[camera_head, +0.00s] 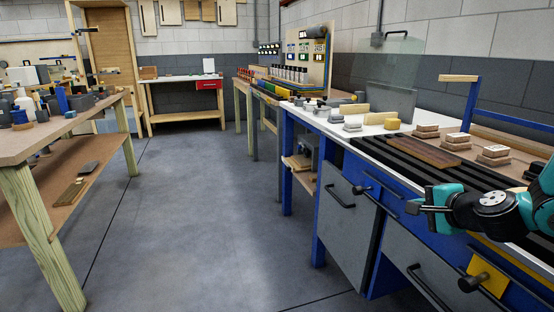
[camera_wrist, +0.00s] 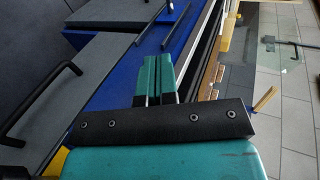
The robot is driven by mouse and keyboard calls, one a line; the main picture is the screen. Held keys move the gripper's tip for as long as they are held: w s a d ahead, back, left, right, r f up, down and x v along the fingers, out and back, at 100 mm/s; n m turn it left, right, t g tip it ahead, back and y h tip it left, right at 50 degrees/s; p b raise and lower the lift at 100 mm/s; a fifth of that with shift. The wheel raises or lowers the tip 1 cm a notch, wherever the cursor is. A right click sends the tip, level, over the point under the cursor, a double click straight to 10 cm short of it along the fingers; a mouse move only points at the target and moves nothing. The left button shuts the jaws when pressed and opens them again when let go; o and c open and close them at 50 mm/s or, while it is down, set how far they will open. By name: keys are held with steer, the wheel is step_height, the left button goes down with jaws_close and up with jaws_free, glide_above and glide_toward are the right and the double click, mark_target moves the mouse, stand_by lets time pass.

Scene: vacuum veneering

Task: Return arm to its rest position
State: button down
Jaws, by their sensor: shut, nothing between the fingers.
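My gripper (camera_head: 422,207) is at the right of the head view, in front of the blue workbench's (camera_head: 378,182) front edge. Its fingers point left and are shut with nothing between them. In the wrist view the two teal and black fingers (camera_wrist: 156,98) lie side by side, close together. They hold no object. My teal and black arm reaches in from the right edge of the head view.
The blue workbench bears a dark wooden board (camera_head: 424,152) and stacked sanding blocks (camera_head: 458,141). Its grey drawer fronts (camera_head: 346,212) have black handles. A wooden table (camera_head: 60,135) stands at the left. The grey floor (camera_head: 205,215) between them is clear.

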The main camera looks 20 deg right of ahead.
steer(key=s+a+r+n+g+y, duration=0.25)
steer(key=a+n, duration=0.35)
steer(key=a, duration=0.5)
steer(key=s+a+r+n+g+y, duration=0.1)
steer(key=a+n+g+y, duration=0.25)
steer(key=a+n, duration=0.55)
steer(key=s+a+r+n+g+h, duration=0.25)
steer(key=s+a+n+g, duration=0.65)
steer(key=s, duration=0.8)
step_height(320, 180, up, 16)
steer(key=a+n+t+p, duration=0.1)
steer(key=a+t+p, duration=0.1)
steer(key=p, duration=1.3)
steer(key=shift+s+r+y+p, duration=0.2)
steer(key=shift+r+y+p, duration=0.05)
steer(key=shift+y+p, duration=0.1)
steer(key=shift+f, duration=0.1)
